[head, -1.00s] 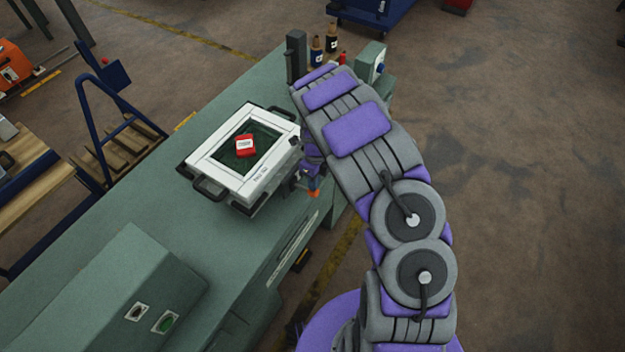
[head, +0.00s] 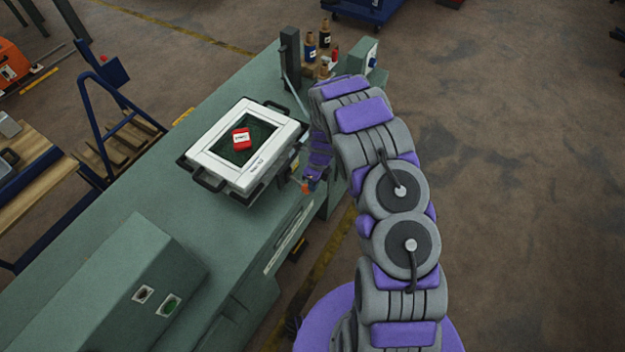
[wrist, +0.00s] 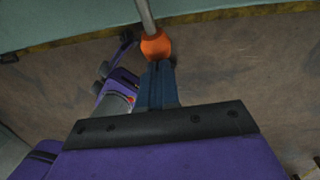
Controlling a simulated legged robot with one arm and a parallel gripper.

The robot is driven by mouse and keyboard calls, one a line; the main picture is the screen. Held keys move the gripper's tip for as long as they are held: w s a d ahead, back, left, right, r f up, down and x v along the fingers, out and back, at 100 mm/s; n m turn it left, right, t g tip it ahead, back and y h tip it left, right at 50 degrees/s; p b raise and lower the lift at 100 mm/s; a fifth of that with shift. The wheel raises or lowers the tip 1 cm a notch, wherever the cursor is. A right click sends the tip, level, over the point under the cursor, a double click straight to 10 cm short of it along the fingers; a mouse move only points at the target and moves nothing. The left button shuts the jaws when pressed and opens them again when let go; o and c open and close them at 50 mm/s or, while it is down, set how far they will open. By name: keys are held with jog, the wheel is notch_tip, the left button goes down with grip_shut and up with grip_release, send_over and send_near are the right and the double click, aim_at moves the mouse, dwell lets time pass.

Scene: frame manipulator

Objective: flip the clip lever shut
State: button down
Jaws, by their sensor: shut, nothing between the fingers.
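A white frame (head: 205,160) with black handles lies on the green bench, with a red object (head: 241,139) on its dark inner panel. A grey rod with an orange knob (wrist: 155,46), which looks like the clip lever, shows in the wrist view. The orange knob also shows as a small spot in the head view (head: 308,187), beside the frame's right edge. My gripper (wrist: 157,70) is shut and empty, its dark blue fingers ending right at the knob. I cannot tell whether they touch it. In the head view the gripper is small and partly hidden by my arm.
The bench (head: 210,237) runs diagonally, with a green control box (head: 105,290) at its near end. Several bottles (head: 324,40) and a dark post (head: 290,55) stand at the far end. Open floor (head: 520,180) lies to the right.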

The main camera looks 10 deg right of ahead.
jog(key=shift+s+f, duration=0.45)
dwell(0.3)
jog(key=s+d+r+p, duration=0.3)
jog(key=d+r, duration=0.5)
jog(key=r, duration=0.4)
jog(key=s+a+r+n, duration=0.3)
jog(key=s+r+n, duration=0.15)
jog(key=r, duration=0.55)
jog(key=s+a+r+n+b, duration=0.1)
jog(key=s+a+r+n, duration=0.2)
jog(key=s+r+n, duration=0.5)
jog(key=s+a+r+n, duration=0.3)
jog(key=s+r+n, duration=0.4)
jog(key=s+r, duration=0.15)
jog(key=s+r+n+g+h, duration=0.1)
jog(key=s+r+n, duration=0.1)
jog(key=s+n, duration=0.5)
jog(key=s, duration=0.5)
jog(key=shift+s+a+h, duration=0.25)
jog(key=shift+s+h, duration=0.05)
jog(key=shift+s, duration=0.05)
